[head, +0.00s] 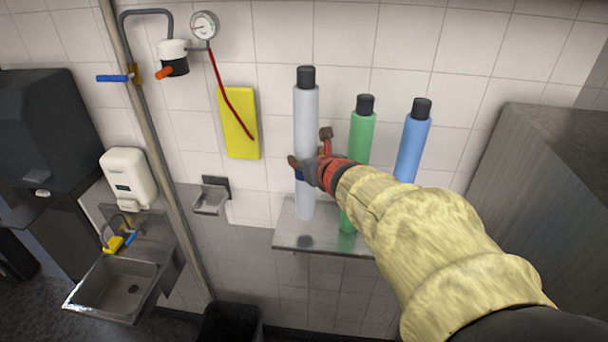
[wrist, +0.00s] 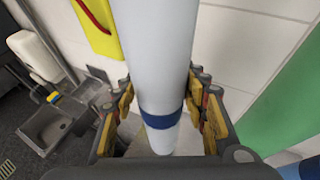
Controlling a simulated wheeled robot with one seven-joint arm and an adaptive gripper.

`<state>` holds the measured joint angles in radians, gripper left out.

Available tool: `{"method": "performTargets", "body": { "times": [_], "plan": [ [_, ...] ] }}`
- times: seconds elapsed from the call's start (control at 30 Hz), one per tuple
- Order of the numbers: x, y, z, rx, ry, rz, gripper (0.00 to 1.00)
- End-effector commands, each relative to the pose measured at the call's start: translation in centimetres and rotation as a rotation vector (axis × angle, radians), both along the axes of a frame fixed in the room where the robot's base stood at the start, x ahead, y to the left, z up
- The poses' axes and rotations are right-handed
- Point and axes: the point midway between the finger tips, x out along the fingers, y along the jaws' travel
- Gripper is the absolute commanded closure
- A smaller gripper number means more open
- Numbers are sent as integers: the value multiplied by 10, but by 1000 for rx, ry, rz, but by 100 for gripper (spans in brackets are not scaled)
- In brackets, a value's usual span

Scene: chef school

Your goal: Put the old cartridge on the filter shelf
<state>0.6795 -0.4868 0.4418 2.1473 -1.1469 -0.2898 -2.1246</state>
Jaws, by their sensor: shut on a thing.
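A pale grey-white cartridge (head: 306,115) with a black cap stands upright in the head view, over the left part of the steel wall shelf (head: 318,240). My gripper (head: 309,170) is shut around its lower half. In the wrist view, the yellow finger pads lie on both sides of the cartridge (wrist: 155,55), near its blue band. The cartridge's foot appears at the shelf surface, but I cannot tell whether it touches. A green cartridge (head: 360,140) stands on the shelf just right of it, partly hidden by my arm. A blue cartridge (head: 412,145) is further right, its foot hidden.
Left of the shelf are a small steel wall holder (head: 211,197), a yellow sheet (head: 239,125) and a pipe with a filter head (head: 173,56) and gauge (head: 204,26). A sink (head: 125,287) and dark bin (head: 230,323) are lower left. A grey cabinet (head: 550,190) stands right.

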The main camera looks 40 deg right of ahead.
Motion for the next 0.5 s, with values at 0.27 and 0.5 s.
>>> {"method": "performTargets", "body": {
  "times": [0.27,0.5],
  "plan": [
    [11,-18,-20,-4,-6,0,100],
    [15,-26,-41,-1,-5,1,100]
  ]
}}
